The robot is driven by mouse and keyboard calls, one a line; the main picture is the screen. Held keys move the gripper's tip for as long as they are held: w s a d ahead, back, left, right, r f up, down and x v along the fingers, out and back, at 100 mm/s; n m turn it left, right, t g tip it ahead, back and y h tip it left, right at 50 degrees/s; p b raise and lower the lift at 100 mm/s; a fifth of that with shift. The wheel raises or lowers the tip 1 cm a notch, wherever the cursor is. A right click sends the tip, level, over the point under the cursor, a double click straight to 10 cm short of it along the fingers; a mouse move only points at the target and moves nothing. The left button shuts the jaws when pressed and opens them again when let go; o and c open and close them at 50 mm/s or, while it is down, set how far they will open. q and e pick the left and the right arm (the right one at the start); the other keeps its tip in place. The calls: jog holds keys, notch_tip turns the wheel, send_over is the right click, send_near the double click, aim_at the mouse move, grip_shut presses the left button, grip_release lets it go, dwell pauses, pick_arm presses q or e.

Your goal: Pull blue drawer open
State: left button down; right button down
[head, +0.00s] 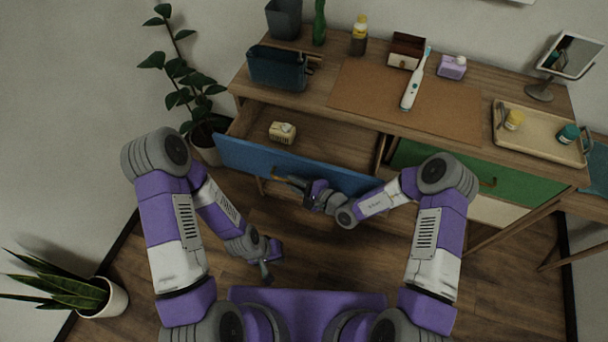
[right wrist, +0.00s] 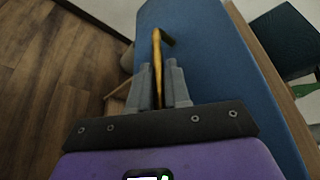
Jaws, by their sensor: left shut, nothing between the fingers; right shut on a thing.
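The blue drawer (head: 245,156) at the left of the wooden dresser stands pulled out, with its inside in view. A small cream and yellow box (head: 282,132) lies in it. My right gripper (head: 285,180) is at the drawer's front, shut on its brass handle. In the right wrist view the fingers (right wrist: 162,88) close around the brass handle (right wrist: 158,50) on the blue drawer front (right wrist: 205,60). My left gripper (head: 267,268) is shut and empty, low over the floor at the left, apart from the drawer.
A closed green drawer (head: 520,183) is at the right. Potted plants stand at the left. Floor (head: 300,255) before the drawer is clear.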

jog(key=shift+s, duration=0.1)
jog(key=c, duration=1.4)
grip_release()
jog(key=shift+c, duration=0.2)
jog(key=p+v, duration=0.1)
jog(key=v, duration=0.6)
jog(key=shift+d+p, duration=0.25)
jog(key=shift+p, duration=0.1)
jog(key=shift+s, duration=0.15)
